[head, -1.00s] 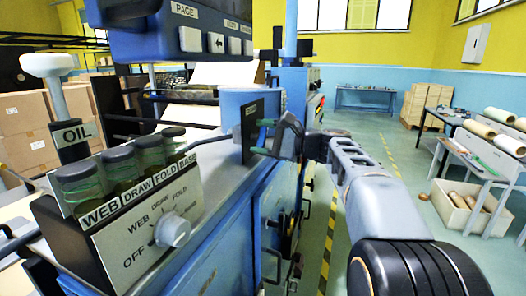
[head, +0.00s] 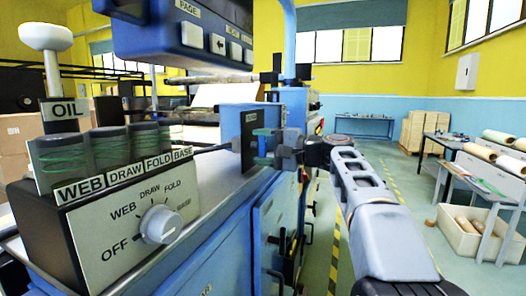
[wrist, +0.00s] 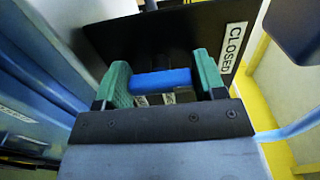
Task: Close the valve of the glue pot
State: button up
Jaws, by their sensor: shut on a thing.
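My gripper (head: 264,147) is at the dark valve plate (head: 249,142) on the front of the blue glue pot (head: 232,118). Its two green-padded fingers stand one above the other in the head view. In the wrist view, my gripper (wrist: 165,82) is shut on a blue valve handle (wrist: 160,80), which spans the gap between the pads. A white CLOSED label (wrist: 232,48) is on the black plate to the right of the fingers. Another pale label (wrist: 155,99) is partly hidden below the handle. The valve body is mostly hidden.
An oil box with a selector knob (head: 160,225) and several jars stands at the left. A blue press cabinet (head: 225,245) lies below the pot. A table with paper rolls (head: 470,165) and a crate (head: 470,232) stand at the right. The floor between is clear.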

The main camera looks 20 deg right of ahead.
jog(key=shift+f, duration=0.1)
dwell(0.3)
jog(key=o, duration=0.9)
jog(key=v, duration=1.4)
